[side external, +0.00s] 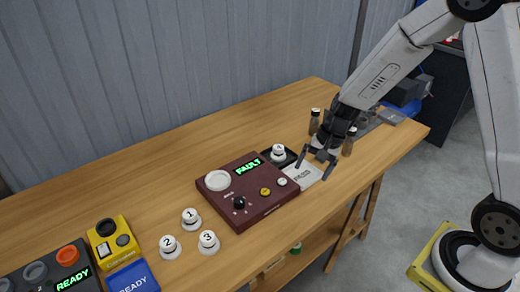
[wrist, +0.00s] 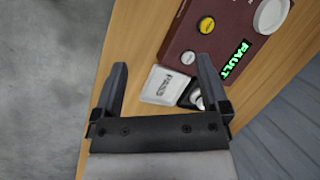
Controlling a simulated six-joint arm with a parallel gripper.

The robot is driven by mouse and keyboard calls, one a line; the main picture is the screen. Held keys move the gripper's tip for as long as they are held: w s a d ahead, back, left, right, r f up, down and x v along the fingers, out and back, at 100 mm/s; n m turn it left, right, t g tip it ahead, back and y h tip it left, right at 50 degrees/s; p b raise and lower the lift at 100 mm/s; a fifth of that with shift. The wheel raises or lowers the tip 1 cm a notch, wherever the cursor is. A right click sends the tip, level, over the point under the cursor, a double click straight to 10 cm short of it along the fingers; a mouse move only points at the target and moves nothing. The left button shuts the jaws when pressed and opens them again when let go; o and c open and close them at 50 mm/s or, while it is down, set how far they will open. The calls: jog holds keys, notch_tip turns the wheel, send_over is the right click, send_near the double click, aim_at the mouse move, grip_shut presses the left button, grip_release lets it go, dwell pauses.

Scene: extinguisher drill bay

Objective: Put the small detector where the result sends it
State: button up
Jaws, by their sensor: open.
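The dark red tester box (side external: 262,207) has a green display (side external: 249,167) reading FAULT, which also shows in the wrist view (wrist: 235,59). Its round white pad (side external: 217,181) is empty. A white tray (side external: 307,181) marked PASS lies beside the box. Next to it, a small white detector (side external: 278,151) sits on a black tray (side external: 264,154); its number is too small to read. Three white detectors numbered 1 (side external: 190,216), 2 (side external: 169,246) and 3 (side external: 208,241) stand left of the box. My gripper (side external: 314,169) is open and empty above the PASS tray.
Small dark bottles (side external: 314,121) stand behind and beside my gripper. A yellow device (side external: 113,243), a blue READY block (side external: 132,278) and a dark READY panel (side external: 50,270) are at the front left. The back left of the table (side external: 130,190) is clear.

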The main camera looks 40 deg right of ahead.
jog(key=s+a+r+n+t+h, duration=0.1)
jog(key=s+r+n+h, duration=0.2)
jog(key=s+n, duration=0.7)
jog(key=shift+s+a+r+n+h, duration=0.2)
jog(key=shift+r+n+h, duration=0.25)
jog(key=shift+r, duration=0.35)
